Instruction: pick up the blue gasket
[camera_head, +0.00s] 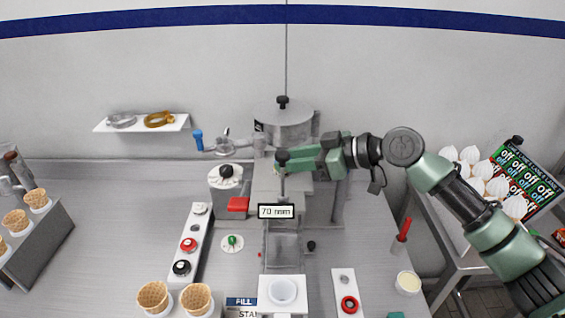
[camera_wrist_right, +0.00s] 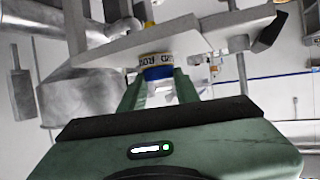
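My right gripper (camera_head: 312,160) reaches in from the right, in front of the steel machine (camera_head: 284,125), close to a black knob on a post. In the right wrist view its two green fingers (camera_wrist_right: 158,86) point away from the camera. A blue band (camera_wrist_right: 158,72) shows between the fingertips, under a pale band with lettering. It may be the blue gasket; contact with the fingers is not clear. In the head view I cannot make out a blue gasket. My left gripper is not in view.
A wall shelf (camera_head: 102,126) holds a grey ring (camera_head: 121,121) and an amber ring (camera_head: 159,119). A blue-handled lever (camera_head: 198,140) stands left of the machine. Waffle cones (camera_head: 153,295) stand at the front. A "70 mm" sign (camera_head: 276,211) is below my gripper.

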